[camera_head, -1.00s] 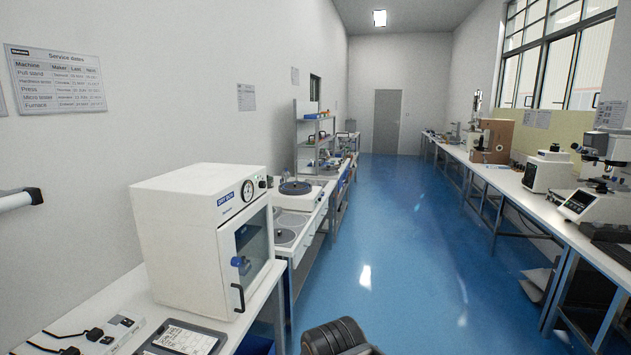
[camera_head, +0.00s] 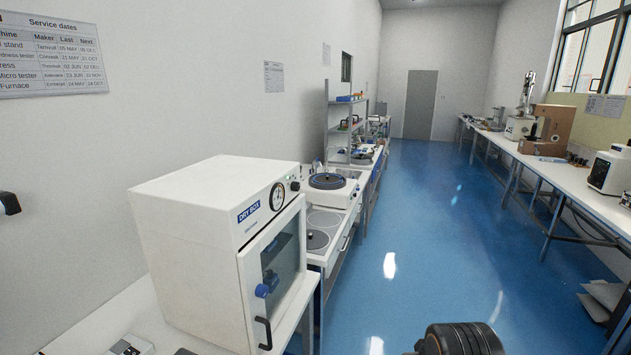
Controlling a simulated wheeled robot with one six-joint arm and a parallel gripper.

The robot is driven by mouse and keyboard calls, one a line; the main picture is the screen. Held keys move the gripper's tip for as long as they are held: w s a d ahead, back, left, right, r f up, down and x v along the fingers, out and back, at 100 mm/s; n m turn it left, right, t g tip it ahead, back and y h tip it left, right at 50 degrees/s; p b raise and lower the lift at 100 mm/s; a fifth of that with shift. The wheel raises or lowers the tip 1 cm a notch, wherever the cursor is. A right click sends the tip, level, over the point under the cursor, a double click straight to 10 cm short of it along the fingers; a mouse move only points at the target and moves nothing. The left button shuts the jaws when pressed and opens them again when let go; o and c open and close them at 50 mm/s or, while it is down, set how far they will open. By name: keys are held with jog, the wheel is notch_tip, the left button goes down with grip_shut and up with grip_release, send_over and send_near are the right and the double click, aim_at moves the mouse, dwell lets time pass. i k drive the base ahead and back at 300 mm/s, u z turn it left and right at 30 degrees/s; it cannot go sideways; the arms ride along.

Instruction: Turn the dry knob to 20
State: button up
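The white dry box (camera_head: 215,250) stands on the left bench, with a blue "DRY BOX" label (camera_head: 248,212) on its front. A round dial gauge (camera_head: 277,196) and a small black knob (camera_head: 295,185) sit at the top right of that front. A tiny green light shows by the knob. The knob's setting is too small to read. A dark part of my own arm (camera_head: 462,340) shows at the bottom edge. My gripper's fingers are not in view.
The left bench (camera_head: 120,315) runs along the wall, with a polishing machine (camera_head: 327,190) and shelves (camera_head: 346,118) beyond the box. The right bench (camera_head: 560,175) carries several instruments. The blue floor (camera_head: 420,230) between them is clear.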

aim_at(294, 185)
jog(key=u, duration=0.4)
jog(key=i, duration=0.85)
jog(key=u, duration=0.6)
